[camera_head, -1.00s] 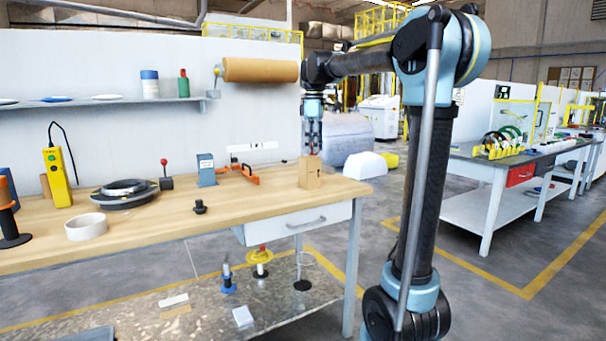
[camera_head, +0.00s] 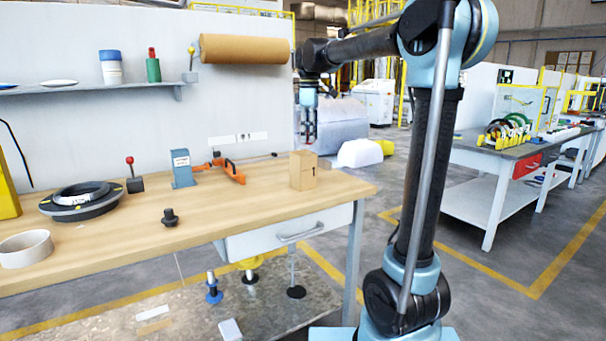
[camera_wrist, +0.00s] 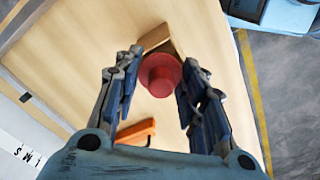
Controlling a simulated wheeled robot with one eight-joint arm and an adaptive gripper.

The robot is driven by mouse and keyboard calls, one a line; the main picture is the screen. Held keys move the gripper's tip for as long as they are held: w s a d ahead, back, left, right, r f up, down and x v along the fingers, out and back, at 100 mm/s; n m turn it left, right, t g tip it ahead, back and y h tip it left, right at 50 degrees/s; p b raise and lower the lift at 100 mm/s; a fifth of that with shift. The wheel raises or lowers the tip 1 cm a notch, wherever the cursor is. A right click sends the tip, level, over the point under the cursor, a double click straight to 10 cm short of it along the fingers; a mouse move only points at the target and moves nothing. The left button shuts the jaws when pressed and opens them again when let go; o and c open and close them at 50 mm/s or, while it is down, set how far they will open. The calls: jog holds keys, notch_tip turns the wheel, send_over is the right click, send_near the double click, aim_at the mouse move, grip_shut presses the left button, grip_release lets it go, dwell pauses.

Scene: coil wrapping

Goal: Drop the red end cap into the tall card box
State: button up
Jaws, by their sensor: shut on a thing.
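The red end cap (camera_wrist: 160,76) is round with a flange and sits between the fingertips of my gripper (camera_wrist: 157,80) in the wrist view. My gripper is shut on it. The tall card box (camera_head: 303,172) stands upright near the right end of the wooden bench in the head view. My gripper (camera_head: 308,142) points down above the box there, slightly to its right in the picture. In the wrist view the box (camera_wrist: 155,37) is below the cap and partly hidden by it, so I cannot tell how well they line up.
The wooden bench (camera_head: 240,205) is mostly clear around the box. An orange tool (camera_head: 228,171) and a blue-grey block (camera_head: 181,168) stand to the left. A dark knob (camera_head: 170,217) is nearer the front. A brown roll (camera_head: 245,49) hangs on the wall behind.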

jog(key=shift+s+a+f, duration=0.1)
jog(key=shift+f, duration=2)
jog(key=o, duration=0.9)
jog(key=shift+c, duration=0.2)
notch_tip(320, 180, up, 12)
